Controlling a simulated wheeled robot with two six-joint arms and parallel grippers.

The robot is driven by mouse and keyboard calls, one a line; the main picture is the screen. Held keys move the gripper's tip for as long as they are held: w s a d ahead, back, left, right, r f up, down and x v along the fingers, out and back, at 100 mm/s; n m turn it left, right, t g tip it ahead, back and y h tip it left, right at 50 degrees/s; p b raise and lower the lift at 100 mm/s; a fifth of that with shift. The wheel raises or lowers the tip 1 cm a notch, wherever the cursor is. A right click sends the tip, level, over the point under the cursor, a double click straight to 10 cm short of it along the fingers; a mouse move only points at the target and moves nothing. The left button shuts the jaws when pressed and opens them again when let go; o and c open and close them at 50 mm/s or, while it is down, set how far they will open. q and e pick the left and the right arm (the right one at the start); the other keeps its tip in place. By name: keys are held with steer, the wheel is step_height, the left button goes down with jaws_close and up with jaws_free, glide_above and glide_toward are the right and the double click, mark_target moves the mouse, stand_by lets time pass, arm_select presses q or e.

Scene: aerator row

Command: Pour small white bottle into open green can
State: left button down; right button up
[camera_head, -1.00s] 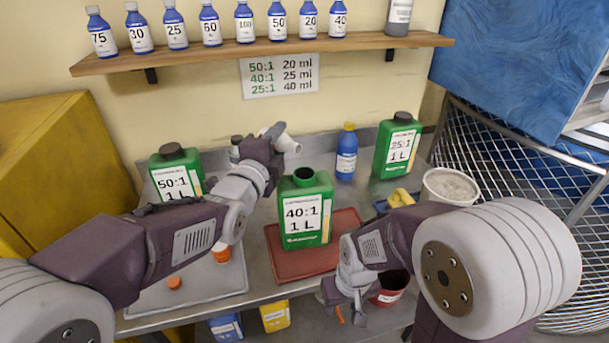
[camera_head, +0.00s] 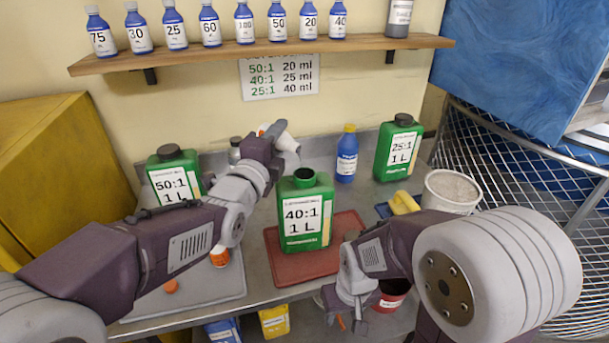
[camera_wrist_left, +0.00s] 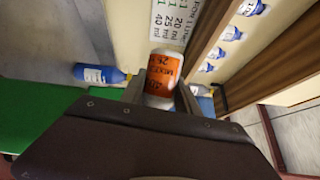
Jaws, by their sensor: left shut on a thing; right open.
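The small white bottle (camera_head: 287,142) is held tilted, above and behind the open green can. In the left wrist view the bottle (camera_wrist_left: 164,72) shows an orange label and sits between the fingers. My left gripper (camera_head: 272,134) is shut on it. The open green can (camera_head: 304,220), labelled 40:1 1 L, stands upright with its dark mouth uncovered. The bottle's mouth cannot be made out clearly. My right gripper (camera_head: 346,312) is open and empty, low at the table's front edge, right of the can.
The can stands on a red tray (camera_head: 268,240). Capped green cans stand at left (camera_head: 170,152) and right (camera_head: 402,122). A blue bottle (camera_head: 346,165), yellow object (camera_head: 404,203) and white tub (camera_head: 452,205) are at right. A wooden shelf (camera_head: 350,43) holds several bottles above.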

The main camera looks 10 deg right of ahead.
arm_select(q)
steer(key=shift+s+d+r+m+h+b, duration=0.1)
steer(key=shift+r+m+h+b, duration=0.45)
steer(key=shift+m+b, duration=0.7)
stand_by(1.4)
steer(key=shift+t+b, duration=0.3)
steer(key=shift+b, duration=0.15)
steer(key=shift+s+m+b, duration=0.15)
steer(key=shift+m+b, duration=0.3)
steer(key=shift+b, duration=0.1)
